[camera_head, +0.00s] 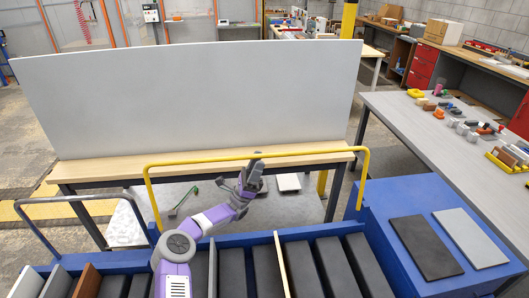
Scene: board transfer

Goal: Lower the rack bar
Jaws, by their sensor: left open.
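The yellow rack bar (205,161) stands raised in an upside-down U above the blue rack (222,240), with its legs at the left and right. My left gripper (250,174) is at the middle of the bar's top run, mostly just below it in the picture. It looks open, and one fingertip overlaps the bar. I cannot tell whether it touches the bar. My right gripper is not in view.
Several dark boards (268,270) stand in the rack slots. A grey bar (75,199) rises at the rack's left. A large pale board (190,95) stands on a wooden table (105,172) behind. Two flat panels (425,247) lie on the blue top at right.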

